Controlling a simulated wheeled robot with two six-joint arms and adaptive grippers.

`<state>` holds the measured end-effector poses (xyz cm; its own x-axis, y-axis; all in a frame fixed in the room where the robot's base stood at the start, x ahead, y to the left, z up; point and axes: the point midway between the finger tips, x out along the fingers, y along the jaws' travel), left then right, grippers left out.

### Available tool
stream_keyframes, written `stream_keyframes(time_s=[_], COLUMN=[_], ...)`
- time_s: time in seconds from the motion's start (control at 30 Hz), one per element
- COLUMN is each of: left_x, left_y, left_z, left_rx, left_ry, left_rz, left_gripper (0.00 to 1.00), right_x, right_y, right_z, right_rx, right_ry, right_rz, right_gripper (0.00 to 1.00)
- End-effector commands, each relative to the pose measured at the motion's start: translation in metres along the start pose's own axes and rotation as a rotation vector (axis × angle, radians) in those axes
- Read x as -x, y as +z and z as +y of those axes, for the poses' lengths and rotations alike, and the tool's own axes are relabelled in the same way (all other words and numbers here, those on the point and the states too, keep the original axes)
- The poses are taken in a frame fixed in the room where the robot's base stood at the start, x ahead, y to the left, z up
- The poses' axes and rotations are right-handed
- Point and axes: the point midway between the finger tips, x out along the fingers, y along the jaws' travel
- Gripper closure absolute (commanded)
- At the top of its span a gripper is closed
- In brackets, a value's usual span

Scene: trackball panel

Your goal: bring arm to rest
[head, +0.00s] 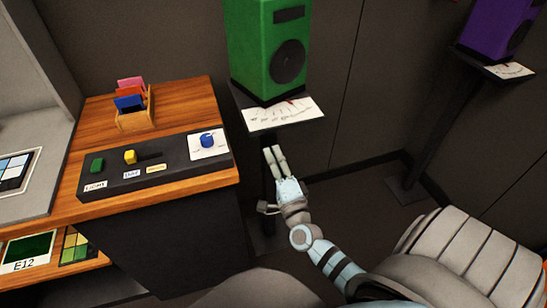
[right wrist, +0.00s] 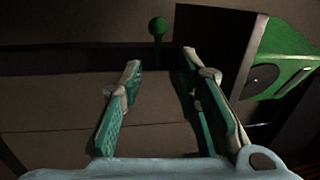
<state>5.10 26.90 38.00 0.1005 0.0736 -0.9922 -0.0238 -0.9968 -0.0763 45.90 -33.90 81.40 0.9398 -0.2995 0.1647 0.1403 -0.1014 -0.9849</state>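My right gripper (head: 274,154) is at the end of my right arm, right of the wooden desk and just below the white dial card under the green speaker. In the right wrist view its two fingers (right wrist: 162,62) stand apart with nothing between them, so it is open and empty. My left gripper is in neither view.
A green speaker (head: 268,48) stands on a post shelf with a dial card (head: 283,117). The wooden desk (head: 188,98) bears a black control panel (head: 188,162) with a green switch, a yellow knob and a blue knob. A purple speaker (head: 490,28) stands at right.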

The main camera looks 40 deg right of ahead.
Motion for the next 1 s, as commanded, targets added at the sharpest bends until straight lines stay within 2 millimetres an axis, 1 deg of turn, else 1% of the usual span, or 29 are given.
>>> stream_keyframes(time_s=[0.37, 0.43, 0.47, 0.53, 0.57, 0.6, 0.67, 0.7, 0.77, 0.8, 0.87, 0.9, 0.97, 1.0], left_x=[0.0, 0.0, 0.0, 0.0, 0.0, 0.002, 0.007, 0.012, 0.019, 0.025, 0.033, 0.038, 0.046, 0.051], left_y=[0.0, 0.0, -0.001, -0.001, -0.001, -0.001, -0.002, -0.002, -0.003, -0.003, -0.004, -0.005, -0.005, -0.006], left_z=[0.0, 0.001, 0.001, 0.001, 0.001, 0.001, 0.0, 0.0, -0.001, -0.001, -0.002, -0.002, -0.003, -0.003], left_rx=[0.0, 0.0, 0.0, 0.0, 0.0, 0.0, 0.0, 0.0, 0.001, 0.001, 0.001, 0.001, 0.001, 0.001], left_ry=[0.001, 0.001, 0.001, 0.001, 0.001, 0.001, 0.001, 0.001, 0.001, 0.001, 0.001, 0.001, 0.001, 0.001], left_rz=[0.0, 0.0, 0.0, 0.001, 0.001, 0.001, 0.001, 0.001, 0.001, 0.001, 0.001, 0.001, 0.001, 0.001], left_gripper=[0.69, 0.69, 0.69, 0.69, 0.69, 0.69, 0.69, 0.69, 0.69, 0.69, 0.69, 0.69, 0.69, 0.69], right_x=[-0.001, -0.001, 0.0, 0.007, 0.013, 0.025, 0.054, 0.081, 0.13, 0.167, 0.227, 0.268, 0.326, 0.361], right_y=[0.0, 0.002, 0.008, 0.019, 0.024, 0.029, 0.033, 0.033, 0.028, 0.021, 0.009, 0.0, -0.015, -0.023], right_z=[0.0, 0.002, 0.005, 0.035, 0.055, 0.085, 0.137, 0.172, 0.219, 0.245, 0.277, 0.291, 0.303, 0.307], right_rx=[0.001, 0.037, 0.094, 0.281, 0.372, 0.504, 0.714, 0.847, 1.026, 1.128, 1.256, 1.324, 1.397, 1.426], right_ry=[0.0, 0.007, 0.018, 0.086, 0.126, 0.193, 0.312, 0.398, 0.524, 0.603, 0.713, 0.78, 0.866, 0.914], right_rz=[0.0, -0.01, -0.036, -0.115, -0.157, -0.225, -0.351, -0.451, -0.613, -0.727, -0.904, -1.023, -1.19, -1.286], right_gripper=[0.7, 0.7, 0.7, 0.7, 0.7, 0.7, 0.7, 0.7, 0.7, 0.7, 0.7, 0.7, 0.7, 0.7])
